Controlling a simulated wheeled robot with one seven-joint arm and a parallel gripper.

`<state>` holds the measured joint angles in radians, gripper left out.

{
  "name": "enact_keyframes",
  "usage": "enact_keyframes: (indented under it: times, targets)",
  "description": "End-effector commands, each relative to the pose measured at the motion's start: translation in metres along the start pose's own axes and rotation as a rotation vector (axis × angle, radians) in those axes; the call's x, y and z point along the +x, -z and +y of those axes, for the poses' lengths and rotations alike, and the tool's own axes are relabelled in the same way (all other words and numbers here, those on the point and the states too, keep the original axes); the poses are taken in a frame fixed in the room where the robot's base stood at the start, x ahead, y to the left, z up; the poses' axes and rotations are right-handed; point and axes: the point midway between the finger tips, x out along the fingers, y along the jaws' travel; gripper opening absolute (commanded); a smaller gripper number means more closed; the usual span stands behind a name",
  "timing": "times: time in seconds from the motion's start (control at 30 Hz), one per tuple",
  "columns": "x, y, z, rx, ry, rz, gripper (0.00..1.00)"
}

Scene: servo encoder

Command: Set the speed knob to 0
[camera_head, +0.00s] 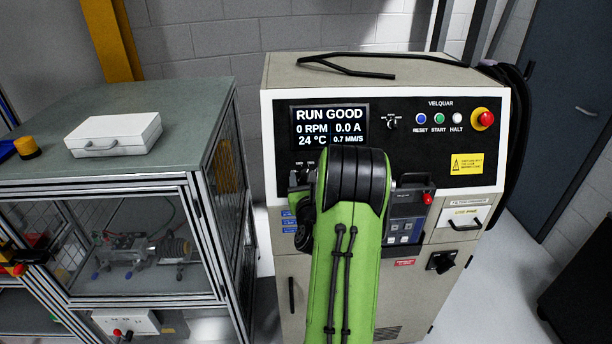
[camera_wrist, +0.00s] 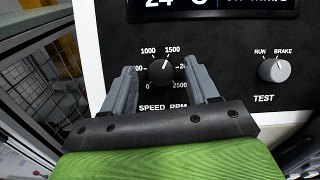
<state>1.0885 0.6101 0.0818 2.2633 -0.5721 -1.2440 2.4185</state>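The speed knob (camera_wrist: 161,73) is black and round, on the black panel above the "SPEED RPM" label. Its scale runs from 0 at lower left to 2500 at lower right. Its white pointer mark points up and slightly right, towards 1500. My gripper (camera_wrist: 160,66) is open, with one grey finger on each side of the knob and a visible gap to it on both sides. In the head view, my green arm hides the speed knob and most of the gripper. The display (camera_head: 330,127) reads RUN GOOD, 0 RPM, 0.0 A, 24 °C, 0.7 MM/S.
A grey RUN/BRAKE test knob (camera_wrist: 274,69) sits right of the speed knob. The reset (camera_head: 421,118), start (camera_head: 439,118) and halt (camera_head: 457,118) buttons and a red emergency stop (camera_head: 486,119) are at the panel's upper right. A glazed metal enclosure (camera_head: 190,100) stands left of the cabinet.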

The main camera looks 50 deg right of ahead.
Motion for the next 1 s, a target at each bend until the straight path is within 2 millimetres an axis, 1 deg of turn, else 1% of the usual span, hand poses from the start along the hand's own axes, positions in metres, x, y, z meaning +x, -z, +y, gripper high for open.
enact_keyframes:
  times: [0.03,0.37,0.4,0.67,0.83,1.0]
  targets:
    - [0.0000,0.0001,-0.0001,0.000,0.000,0.000,0.56]
    - [0.0001,0.0002,-0.0004,-0.001,0.001,0.000,0.05]
    - [0.0001,0.0002,-0.0005,-0.001,0.001,0.000,0.04]
    - [0.0001,0.0026,-0.0017,-0.034,-0.011,-0.004,0.04]
    - [0.0000,0.0046,-0.0016,-0.110,-0.048,-0.012,0.04]
    - [0.0002,0.0058,-0.0033,-0.234,-0.102,-0.021,0.04]
